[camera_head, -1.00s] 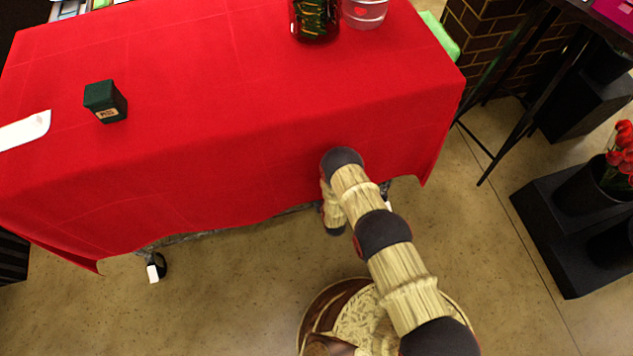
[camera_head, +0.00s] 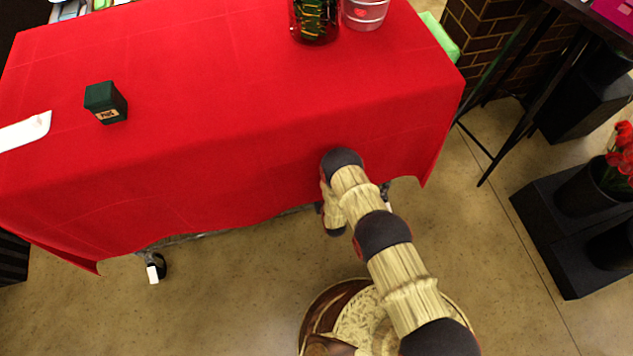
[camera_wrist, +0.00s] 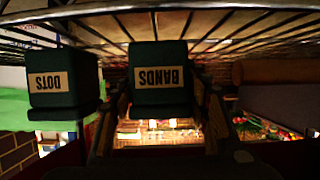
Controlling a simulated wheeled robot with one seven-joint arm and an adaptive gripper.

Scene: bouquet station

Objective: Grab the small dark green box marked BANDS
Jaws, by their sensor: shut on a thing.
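The dark green BANDS box (camera_wrist: 158,55) is in the upper middle of the wrist view, its pale label appearing upside down. My gripper (camera_wrist: 163,100) is shut on this box, with dark fingers along both sides. A similar dark green box marked DOTS (camera_wrist: 62,82) is just to the left, apart from it. In the head view, my gripper and the BANDS box are hidden below the table's front edge. Another small dark green box (camera_head: 106,102) stands on the table's left; its label is too small to read surely.
A wire rack (camera_wrist: 215,22) crosses the top of the wrist view, close to the boxes. A red cloth (camera_head: 220,120) covers the table and hangs over its front. A dark jar (camera_head: 315,22) and a clear container (camera_head: 365,12) stand at the back.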

